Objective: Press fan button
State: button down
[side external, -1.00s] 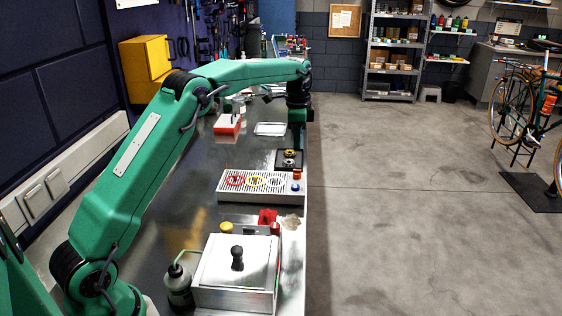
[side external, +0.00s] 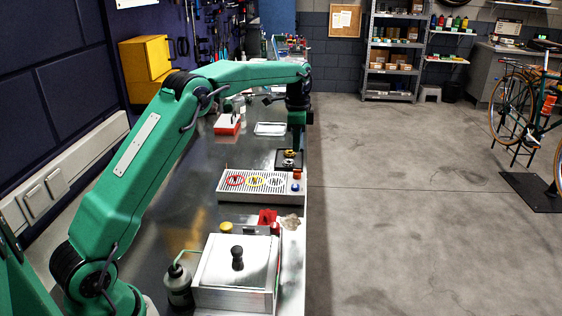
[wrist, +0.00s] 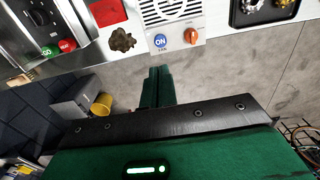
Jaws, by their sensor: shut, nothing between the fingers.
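The blue round ON button (wrist: 160,41), labelled FAN, sits on the pale end of a slotted panel (wrist: 178,14) beside an orange knob (wrist: 191,35). In the side view the same blue button (side external: 296,188) is at the right end of the white panel (side external: 228,196), with the orange knob just behind it. My gripper (wrist: 158,72) is shut and empty, its green fingertips just below the blue button in the wrist view, with a gap showing. In the side view my gripper (side external: 297,150) hangs beyond the panel, over the dark tray, apart from the button.
A dark tray with gears (wrist: 262,10) lies beside the panel. Green GO (wrist: 48,51) and red HEAT (wrist: 67,45) buttons are at the left of the wrist view. A lidded metal box (side external: 215,262) and a bottle (side external: 178,286) stand at the near end of the bench.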

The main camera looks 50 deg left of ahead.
aim_at(295, 186)
notch_tip(295, 186, down, 12)
jog(key=shift+f, duration=0.15)
dwell(0.5)
jog(key=shift+f, duration=0.65)
jog(key=shift+s+f, duration=0.1)
jog(key=shift+f, duration=0.3)
jog(key=shift+r, duration=0.1)
notch_tip(295, 186, up, 15)
jog(key=shift+w, duration=0.25)
